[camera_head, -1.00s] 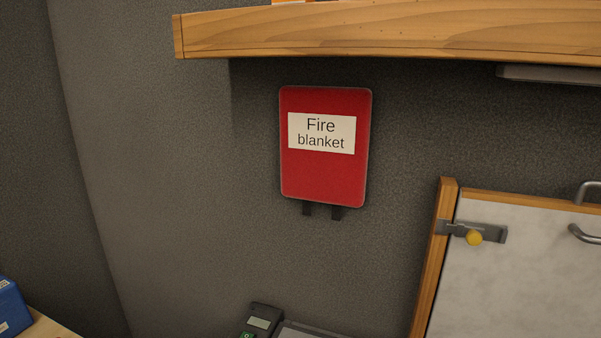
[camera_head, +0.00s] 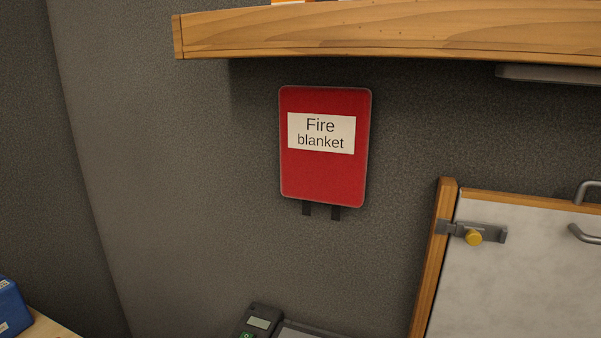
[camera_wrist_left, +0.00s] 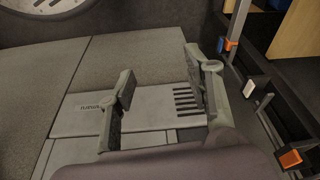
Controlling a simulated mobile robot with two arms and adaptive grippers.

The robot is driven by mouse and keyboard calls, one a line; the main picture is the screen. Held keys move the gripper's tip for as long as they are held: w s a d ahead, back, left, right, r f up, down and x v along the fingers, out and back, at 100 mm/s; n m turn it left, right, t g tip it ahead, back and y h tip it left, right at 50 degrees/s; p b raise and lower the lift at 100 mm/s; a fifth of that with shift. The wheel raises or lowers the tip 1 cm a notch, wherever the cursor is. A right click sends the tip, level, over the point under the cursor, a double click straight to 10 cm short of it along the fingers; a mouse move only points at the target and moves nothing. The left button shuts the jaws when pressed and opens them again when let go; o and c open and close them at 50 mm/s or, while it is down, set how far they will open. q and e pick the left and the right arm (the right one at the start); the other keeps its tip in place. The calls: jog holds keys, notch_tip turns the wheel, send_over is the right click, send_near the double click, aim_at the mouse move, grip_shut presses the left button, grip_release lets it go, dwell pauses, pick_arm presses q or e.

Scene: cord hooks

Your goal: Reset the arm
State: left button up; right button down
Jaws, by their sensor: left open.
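My left gripper (camera_wrist_left: 160,105) shows in the left wrist view. Its two grey-green fingers stand apart, with nothing between them. Behind the fingers is a light grey panel (camera_wrist_left: 75,118) with a row of dark slots and small lettering. I cannot tell how far the fingers are from it. Neither gripper shows in the head view, and my right gripper is in no view.
A red fire blanket case (camera_head: 325,175) hangs on the dark wall under a wooden shelf (camera_head: 390,32). A wood-framed white panel with a yellow-knobbed latch (camera_head: 473,236) is at right. A blue box (camera_head: 12,308) is at lower left. Orange-tipped hooks (camera_wrist_left: 290,158) are at right in the wrist view.

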pick_arm(q)
jog(key=s+a+f+g, duration=0.1)
jog(key=s+f, duration=0.2)
jog(key=f, duration=0.5)
jog(key=s+f, duration=0.4)
jog(key=f, duration=0.4)
jog(key=s+a+f, duration=0.2)
jog(key=s+f, duration=0.7)
jog(key=s, duration=0.3)
jog(key=shift+s+a+f+g, duration=0.2)
jog(key=shift+g, duration=0.2)
